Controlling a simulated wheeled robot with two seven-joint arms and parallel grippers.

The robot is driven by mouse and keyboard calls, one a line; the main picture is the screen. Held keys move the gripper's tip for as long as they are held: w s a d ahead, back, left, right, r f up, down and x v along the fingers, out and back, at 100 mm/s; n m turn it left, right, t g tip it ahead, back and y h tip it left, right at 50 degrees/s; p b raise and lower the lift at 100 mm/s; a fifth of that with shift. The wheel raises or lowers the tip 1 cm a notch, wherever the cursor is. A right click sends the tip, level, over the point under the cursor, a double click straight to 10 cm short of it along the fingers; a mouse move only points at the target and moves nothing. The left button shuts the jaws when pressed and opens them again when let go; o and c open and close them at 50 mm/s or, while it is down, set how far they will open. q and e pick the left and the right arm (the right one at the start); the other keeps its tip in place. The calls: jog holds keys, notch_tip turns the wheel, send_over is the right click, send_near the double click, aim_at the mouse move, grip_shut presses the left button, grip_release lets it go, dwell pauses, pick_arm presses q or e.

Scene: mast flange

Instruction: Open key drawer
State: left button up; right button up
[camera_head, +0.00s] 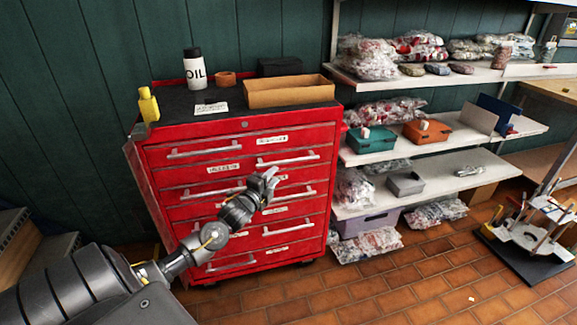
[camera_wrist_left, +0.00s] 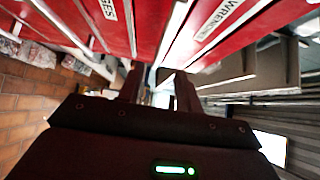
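The red drawer cabinet (camera_head: 240,165) stands against the wall in the head view, with several drawers, silver bar handles and white labels. Its drawers look closed. The labels are too small to read there, so I cannot tell which is the key drawer. My left gripper (camera_head: 268,183) is in front of the right-hand drawers, beside a handle. In the left wrist view, its two dark fingers (camera_wrist_left: 160,92) are apart, with a pale strip showing between them. A drawer label reading WRENCHES (camera_wrist_left: 218,18) is close ahead. I cannot tell whether the fingers touch a handle. My right gripper is not in view.
The cabinet top holds an oil bottle (camera_head: 193,69), a yellow bottle (camera_head: 148,105) and an open cardboard box (camera_head: 289,92). Shelves with bagged goods and a teal box (camera_head: 371,141) stand right of it. The tiled floor (camera_head: 400,275) in front is mostly clear.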

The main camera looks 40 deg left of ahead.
aim_at(287, 163)
pick_arm(q)
jog(key=w, duration=0.3)
jog(key=w+a, duration=0.1)
jog(key=w, duration=0.3)
jog(key=w+a, duration=0.1)
jog(key=w, duration=0.2)
jog(key=shift+w+r, duration=0.1)
jog(key=shift+w, duration=0.25)
jog(key=shift+c, duration=0.4)
grip_shut()
